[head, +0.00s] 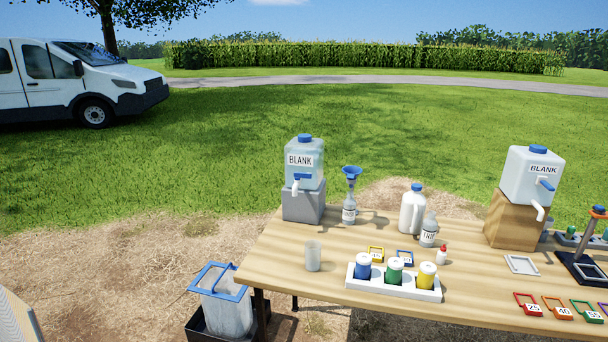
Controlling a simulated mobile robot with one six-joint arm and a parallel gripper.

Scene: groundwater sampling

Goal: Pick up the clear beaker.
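The clear beaker (313,256) stands upright near the left end of the wooden table. It looks like a small, translucent cup and appears empty. It stands apart from the things around it, in front of the grey block and left of the white rack. My gripper is not in view.
A white rack (354,283) with blue, green and yellow bottles is right of the beaker. Behind are a blank-water jug (304,170) on a grey block (303,207) and a bottle with a blue funnel (351,173). A blue-rimmed bucket (224,310) stands off the table's left end.

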